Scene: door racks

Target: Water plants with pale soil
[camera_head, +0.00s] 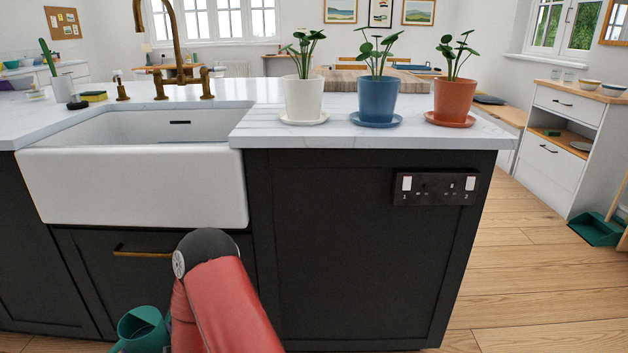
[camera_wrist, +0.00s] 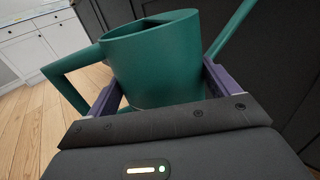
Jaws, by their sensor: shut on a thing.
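Three potted plants stand in a row on saucers on the white worktop in the head view: one in a cream pot (camera_head: 303,98), one in a blue pot (camera_head: 378,98) and one in a terracotta pot (camera_head: 455,100). Their soil is hidden behind the pot rims, so its colour cannot be told. My gripper (camera_wrist: 160,95) is shut on a green watering can (camera_wrist: 150,62) in the wrist view. The can also shows at the lower left of the head view (camera_head: 140,328), low in front of the dark cabinets and well below the worktop.
A white sink (camera_head: 130,185) with a brass tap (camera_head: 175,50) is left of the plants. A wooden board (camera_head: 340,80) lies behind them. The worktop edge (camera_head: 370,142) overhangs a dark cabinet with a socket panel (camera_head: 436,188). Open wooden floor (camera_head: 540,280) lies to the right.

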